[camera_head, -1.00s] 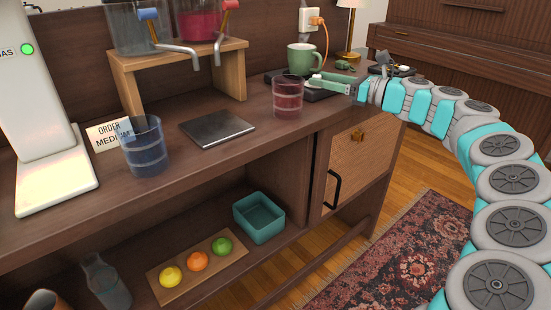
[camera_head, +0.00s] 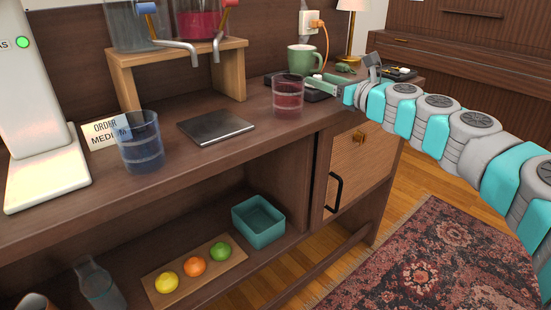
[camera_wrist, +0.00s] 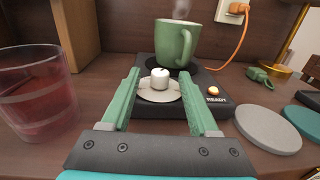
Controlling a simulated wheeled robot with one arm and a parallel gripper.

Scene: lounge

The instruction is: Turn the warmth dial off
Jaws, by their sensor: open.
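The warmth dial, a white knob (camera_wrist: 159,78) on a pale round plate (camera_wrist: 159,92), sits on the front of a black warmer (camera_wrist: 150,110) in the wrist view. A steaming green mug (camera_wrist: 176,43) stands on the warmer behind it and also shows in the head view (camera_head: 303,59). My gripper (camera_wrist: 159,75) is open, with one green finger on each side of the knob. I cannot tell whether either finger touches it. In the head view my gripper (camera_head: 325,84) reaches the warmer from the right, and the knob is not clearly visible.
A glass of red drink (camera_head: 288,97) stands left of my gripper. An orange light (camera_wrist: 213,91) marked READY is on the warmer. Grey (camera_wrist: 267,129) and teal (camera_wrist: 304,121) discs lie to its right. An orange cord (camera_wrist: 240,50) runs behind to a wall socket.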

